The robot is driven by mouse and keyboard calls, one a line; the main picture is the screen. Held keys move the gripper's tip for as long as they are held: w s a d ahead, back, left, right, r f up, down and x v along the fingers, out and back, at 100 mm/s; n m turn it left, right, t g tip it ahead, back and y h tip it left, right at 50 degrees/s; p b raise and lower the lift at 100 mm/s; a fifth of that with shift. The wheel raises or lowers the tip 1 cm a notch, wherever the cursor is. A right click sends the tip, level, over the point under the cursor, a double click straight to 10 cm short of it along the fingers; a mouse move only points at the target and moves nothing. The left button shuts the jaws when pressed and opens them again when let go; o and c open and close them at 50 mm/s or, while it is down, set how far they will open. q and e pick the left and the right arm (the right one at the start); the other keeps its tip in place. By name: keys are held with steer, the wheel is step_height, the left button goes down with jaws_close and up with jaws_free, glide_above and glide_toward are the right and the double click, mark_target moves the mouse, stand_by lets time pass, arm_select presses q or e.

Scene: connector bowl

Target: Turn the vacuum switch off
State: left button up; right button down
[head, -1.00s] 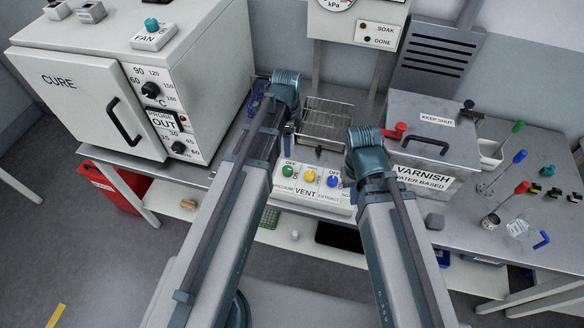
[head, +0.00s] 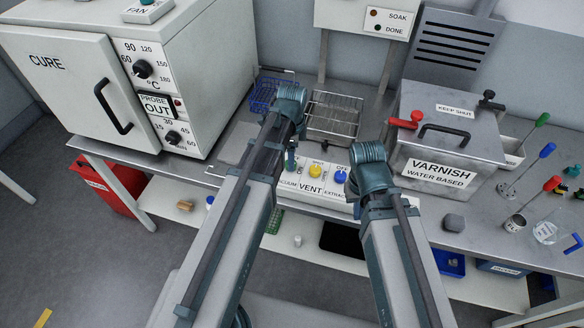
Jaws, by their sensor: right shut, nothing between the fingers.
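The white switch box (head: 312,188) stands at the table's front edge, labelled VACUUM, VENT and EXTRACT from left to right. The vacuum switch is the left one; its green knob, seen a second ago, is now covered or nearly covered by my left gripper (head: 290,163). I cannot tell if they touch, or which way the knob points. The yellow vent knob (head: 315,171) and blue extract knob (head: 340,177) show clearly. My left gripper's jaws are too hidden to read. My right gripper (head: 357,208) is shut and empty, low by the box's right end, mostly hidden by its wrist.
The cure oven (head: 95,100) stands on the left. A blue basket (head: 266,92) and a wire rack (head: 346,103) lie behind the box. The varnish tank (head: 440,160) stands to the right. A red bin (head: 110,190) and low shelf are below the table.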

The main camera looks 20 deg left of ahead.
arm_select(q)
step_height(320, 180, down, 3)
steer(key=shift+r+b, duration=0.2)
steer(key=shift+b, duration=0.55)
arm_select(e)
step_height(320, 180, down, 3)
steer(key=shift+r, duration=0.2)
arm_select(q)
jaws_close()
